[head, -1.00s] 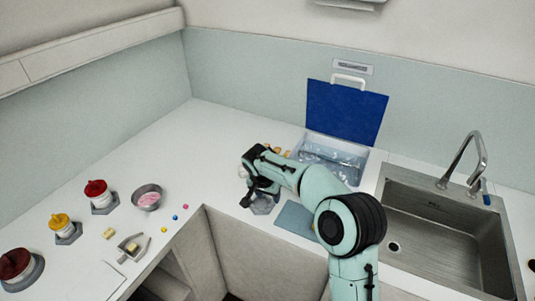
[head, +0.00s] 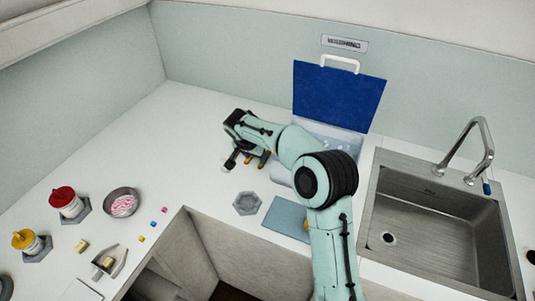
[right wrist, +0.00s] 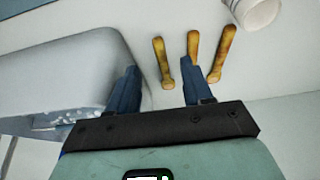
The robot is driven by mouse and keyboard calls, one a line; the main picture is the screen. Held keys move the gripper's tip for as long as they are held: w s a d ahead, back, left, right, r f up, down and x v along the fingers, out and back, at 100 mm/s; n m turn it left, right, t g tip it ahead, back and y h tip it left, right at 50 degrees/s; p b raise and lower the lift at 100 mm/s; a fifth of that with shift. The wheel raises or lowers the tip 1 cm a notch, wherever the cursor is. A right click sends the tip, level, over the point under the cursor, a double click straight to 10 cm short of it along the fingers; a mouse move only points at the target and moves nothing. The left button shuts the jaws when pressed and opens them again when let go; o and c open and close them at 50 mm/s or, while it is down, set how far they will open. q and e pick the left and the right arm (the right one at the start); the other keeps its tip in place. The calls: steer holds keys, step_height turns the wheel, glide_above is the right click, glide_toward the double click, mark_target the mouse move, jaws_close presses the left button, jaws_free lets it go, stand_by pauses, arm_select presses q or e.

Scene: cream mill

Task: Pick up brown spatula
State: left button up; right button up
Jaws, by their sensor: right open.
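Three slim brown-yellow handled tools, spatula-like, lie side by side on the white counter. In the right wrist view they are the left one (right wrist: 162,62), the middle one (right wrist: 193,46) and the right one (right wrist: 222,54); I cannot tell their heads apart. My right gripper (right wrist: 161,78) is open and empty, its two dark blue fingers on either side of the left handle's near end. The middle handle ends close to the right finger. In the head view my right gripper (head: 247,160) is over these tools and partly hides them. My left gripper is not in view.
A clear bin with a raised blue lid (head: 337,95) stands right behind my arm. A white cup (right wrist: 256,14) is beside the tools. A grey hexagonal pad (head: 247,203) and blue mat (head: 283,214) lie nearer. The sink (head: 440,225) is right; jars and a bowl (head: 122,203) are left.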

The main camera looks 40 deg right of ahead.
mark_target(260, 165)
steer(key=shift+x, duration=1)
steer(key=shift+p+x, duration=0.45)
steer(key=shift+x, duration=2.25)
steer(key=shift+s, duration=0.15)
steer(key=shift+c, duration=0.9)
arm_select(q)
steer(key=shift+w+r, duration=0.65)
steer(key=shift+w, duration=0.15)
arm_select(e)
jaws_close()
